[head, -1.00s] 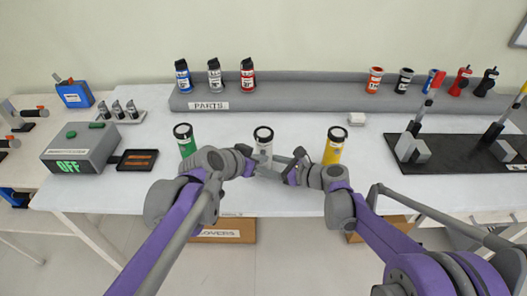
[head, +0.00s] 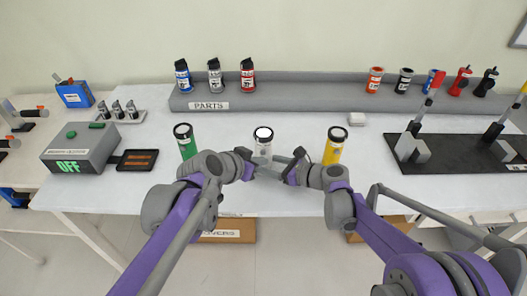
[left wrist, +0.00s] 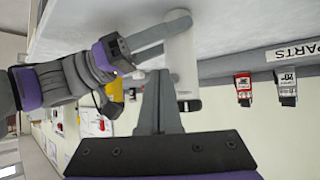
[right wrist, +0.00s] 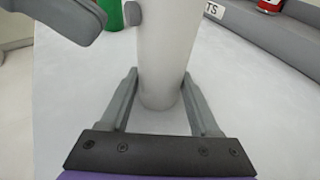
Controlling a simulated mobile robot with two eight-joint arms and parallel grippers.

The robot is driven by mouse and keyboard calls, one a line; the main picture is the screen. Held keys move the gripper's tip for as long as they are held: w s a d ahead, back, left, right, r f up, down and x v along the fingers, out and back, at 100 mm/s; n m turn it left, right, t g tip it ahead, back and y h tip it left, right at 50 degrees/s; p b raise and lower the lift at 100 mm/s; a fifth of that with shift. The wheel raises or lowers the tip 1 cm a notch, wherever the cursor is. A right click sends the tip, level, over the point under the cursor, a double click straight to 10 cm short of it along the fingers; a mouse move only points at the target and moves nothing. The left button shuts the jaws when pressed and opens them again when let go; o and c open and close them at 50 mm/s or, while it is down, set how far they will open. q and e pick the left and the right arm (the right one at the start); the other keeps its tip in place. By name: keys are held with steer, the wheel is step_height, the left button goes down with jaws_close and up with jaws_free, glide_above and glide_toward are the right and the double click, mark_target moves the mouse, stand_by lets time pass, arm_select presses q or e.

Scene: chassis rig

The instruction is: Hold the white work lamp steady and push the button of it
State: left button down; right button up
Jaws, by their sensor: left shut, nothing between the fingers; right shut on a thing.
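The white work lamp (head: 264,134) stands upright near the table's front edge, and its top looks bright white. It also shows in the left wrist view (left wrist: 183,62) and the right wrist view (right wrist: 168,50). My right gripper (head: 277,164) is shut on the lamp's lower body, with one finger on each side in the right wrist view. My left gripper (head: 258,161) is shut and empty, with its tips (left wrist: 161,74) close beside the lamp's body. In the right wrist view a left fingertip (right wrist: 132,13) meets or nearly meets the lamp's side. The button is hidden.
A green lamp (head: 187,146) stands left of the white one, a yellow lamp (head: 332,151) right. A grey box reading OFF (head: 78,150) and a dark tray (head: 137,160) are at left. A PARTS rail (head: 320,91) with several items runs behind. A black fixture (head: 455,152) is at right.

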arm_select(q)
steer(key=s, duration=0.6)
steer(key=shift+a, duration=0.25)
arm_select(e)
steer(key=o, duration=1)
steer(key=shift+o, duration=0.2)
